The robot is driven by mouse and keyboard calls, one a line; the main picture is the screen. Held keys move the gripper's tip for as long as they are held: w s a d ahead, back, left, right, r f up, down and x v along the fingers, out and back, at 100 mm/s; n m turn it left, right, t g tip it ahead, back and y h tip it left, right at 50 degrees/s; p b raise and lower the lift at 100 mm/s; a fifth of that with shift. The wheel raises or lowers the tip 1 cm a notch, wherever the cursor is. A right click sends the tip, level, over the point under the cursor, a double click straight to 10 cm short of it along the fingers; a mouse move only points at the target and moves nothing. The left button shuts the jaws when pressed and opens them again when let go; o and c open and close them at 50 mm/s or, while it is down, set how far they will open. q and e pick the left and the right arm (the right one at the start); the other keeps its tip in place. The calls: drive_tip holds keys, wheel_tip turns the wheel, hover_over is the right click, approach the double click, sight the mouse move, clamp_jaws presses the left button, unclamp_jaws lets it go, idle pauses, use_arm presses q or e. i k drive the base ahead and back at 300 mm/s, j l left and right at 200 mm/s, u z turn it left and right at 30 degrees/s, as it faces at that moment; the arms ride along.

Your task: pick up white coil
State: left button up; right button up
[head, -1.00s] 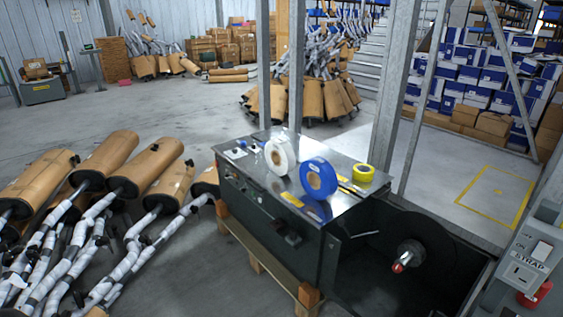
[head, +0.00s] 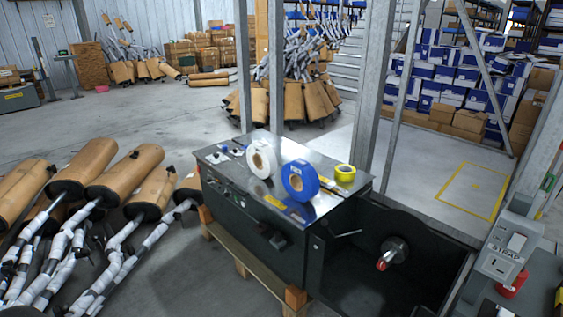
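The white coil (head: 262,158) stands upright on the metal top of the dark strapping machine (head: 262,213), left of the blue coil (head: 300,181). The blue coil also stands on edge, close beside it. A yellow roll (head: 345,172) lies flat to the right on the same top. Neither of my grippers shows in the head view.
Wrapped mufflers (head: 125,175) lie heaped on the floor at the left. Metal posts (head: 385,90) rise behind the machine. A grey control box (head: 508,250) stands at the right. An open dark bay with a reel hub (head: 394,249) adjoins the machine. Bare floor lies behind the mufflers.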

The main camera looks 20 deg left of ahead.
sight(262, 158)
drive_tip(key=i+j+z, duration=0.1)
drive_tip(key=j+z, duration=1)
drive_tip(key=j, duration=1.4)
drive_tip(key=j+z, duration=0.1)
drive_tip(key=j, duration=0.8)
drive_tip(key=k+j, duration=0.15)
drive_tip(key=j, duration=0.75)
drive_tip(key=i+z, duration=0.05)
